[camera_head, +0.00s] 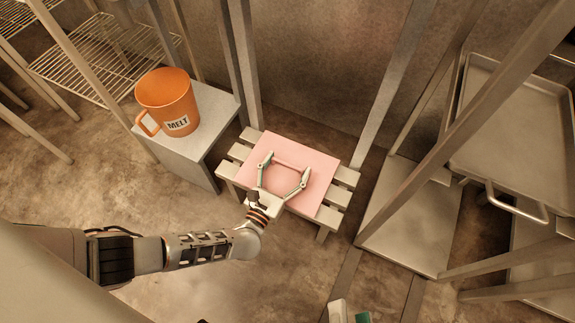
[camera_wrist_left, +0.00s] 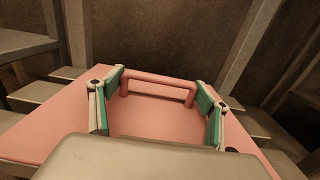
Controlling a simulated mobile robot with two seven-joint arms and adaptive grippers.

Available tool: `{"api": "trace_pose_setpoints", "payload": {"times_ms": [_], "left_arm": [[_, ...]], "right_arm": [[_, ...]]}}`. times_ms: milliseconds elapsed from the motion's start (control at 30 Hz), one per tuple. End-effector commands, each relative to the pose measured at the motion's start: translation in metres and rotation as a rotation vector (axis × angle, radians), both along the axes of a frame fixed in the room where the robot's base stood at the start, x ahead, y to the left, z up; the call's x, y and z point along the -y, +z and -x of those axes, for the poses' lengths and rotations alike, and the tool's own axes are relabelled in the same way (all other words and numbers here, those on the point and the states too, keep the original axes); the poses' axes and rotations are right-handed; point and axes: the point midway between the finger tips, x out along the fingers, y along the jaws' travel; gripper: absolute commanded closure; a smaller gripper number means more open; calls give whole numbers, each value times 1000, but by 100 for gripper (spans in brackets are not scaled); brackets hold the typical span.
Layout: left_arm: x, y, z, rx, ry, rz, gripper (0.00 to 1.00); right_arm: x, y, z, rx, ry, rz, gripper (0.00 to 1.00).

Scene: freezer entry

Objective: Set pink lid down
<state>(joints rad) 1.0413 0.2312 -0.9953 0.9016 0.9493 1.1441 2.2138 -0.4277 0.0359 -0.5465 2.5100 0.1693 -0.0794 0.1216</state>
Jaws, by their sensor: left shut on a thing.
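The pink lid (camera_head: 314,194) is a flat square plate with a raised bar handle (camera_head: 291,165). It lies flat over a low pale slatted stand (camera_head: 347,177); whether it touches the slats is hard to tell. My left gripper (camera_head: 287,167) is shut on the lid, its two fingers at the two ends of the handle. In the left wrist view the handle (camera_wrist_left: 160,81) spans between the green-padded fingers. A pale part with a green pad at the bottom edge of the head view looks like my right gripper (camera_head: 349,313); most of it is cut off.
A large orange mug (camera_head: 165,98) marked MELT stands on a grey block (camera_head: 219,115) left of the stand. A wire shelf (camera_head: 100,65) is at the upper left. A metal rack with a tray (camera_head: 505,130) is at the right. The floor in front is clear.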

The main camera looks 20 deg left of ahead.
Motion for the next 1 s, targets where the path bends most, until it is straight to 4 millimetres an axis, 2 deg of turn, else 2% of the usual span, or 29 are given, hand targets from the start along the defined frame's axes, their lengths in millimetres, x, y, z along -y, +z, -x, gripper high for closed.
{"api": "trace_pose_setpoints", "payload": {"times_ms": [100, 133, 167, 633, 1000], "left_arm": [[0, -3, 0, -1, 1, -2, 54], [-1, -3, 0, -1, 1, -1, 16], [-1, -3, 0, -1, 1, -1, 8], [0, 0, 2, -2, 0, 1, 7], [-2, 0, 60, -2, 0, 0, 7]], "right_arm": [[0, 0, 0, 1, 1, 2, 60], [0, 0, 0, 1, 1, 2, 60], [0, 0, 0, 1, 1, 2, 60], [0, 0, 0, 1, 1, 3, 60], [6, 2, -2, 26, 41, 90, 60]]}}
